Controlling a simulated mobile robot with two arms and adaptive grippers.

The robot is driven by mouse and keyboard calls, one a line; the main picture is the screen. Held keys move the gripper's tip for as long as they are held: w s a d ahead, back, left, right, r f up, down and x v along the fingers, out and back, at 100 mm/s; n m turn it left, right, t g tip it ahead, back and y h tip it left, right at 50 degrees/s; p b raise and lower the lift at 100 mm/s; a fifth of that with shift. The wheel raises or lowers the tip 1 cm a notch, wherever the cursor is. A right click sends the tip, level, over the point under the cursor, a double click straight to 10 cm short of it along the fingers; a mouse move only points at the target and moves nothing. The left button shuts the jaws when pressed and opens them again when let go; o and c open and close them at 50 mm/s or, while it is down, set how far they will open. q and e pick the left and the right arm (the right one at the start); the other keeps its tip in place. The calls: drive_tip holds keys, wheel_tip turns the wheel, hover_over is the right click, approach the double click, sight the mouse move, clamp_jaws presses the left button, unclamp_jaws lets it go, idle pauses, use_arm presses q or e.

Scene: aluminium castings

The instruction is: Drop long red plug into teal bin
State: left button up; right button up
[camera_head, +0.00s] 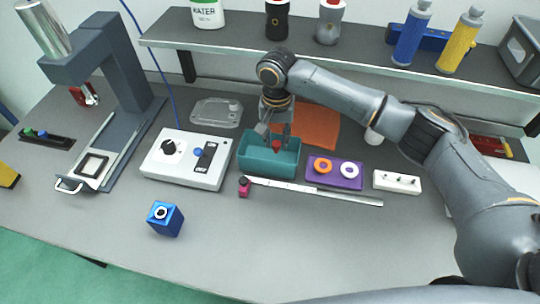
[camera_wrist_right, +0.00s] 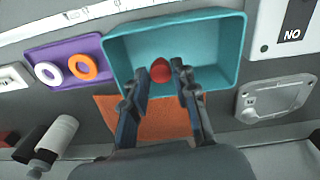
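The teal bin (camera_head: 262,168) stands mid-table in the head view, and it fills the upper middle of the right wrist view (camera_wrist_right: 222,30). A red plug (camera_wrist_right: 159,70) shows inside the bin's outline, between the fingertips of my right gripper (camera_wrist_right: 162,78). More red shows beside the right-hand fingertip. In the head view the red plug (camera_head: 276,146) shows just below my right gripper (camera_head: 275,132), which points down over the bin. The fingers are apart, with gaps beside the plug. The plug's full length and exact height are hidden. My left gripper is out of view.
A purple tray (camera_head: 313,176) with orange and white rings lies right of the bin. A white switch box (camera_head: 160,171) stands left, and a caliper (camera_head: 320,190) lies in front. An orange mat (camera_head: 325,125) is behind. A shelf (camera_head: 350,58) with bottles runs along the back.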

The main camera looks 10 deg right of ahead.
drive_tip(key=shift+o, duration=1.1)
wheel_tip(320, 180, up, 12)
drive_tip(key=shift+a+f, duration=0.1)
drive_tip(key=shift+a, duration=0.05)
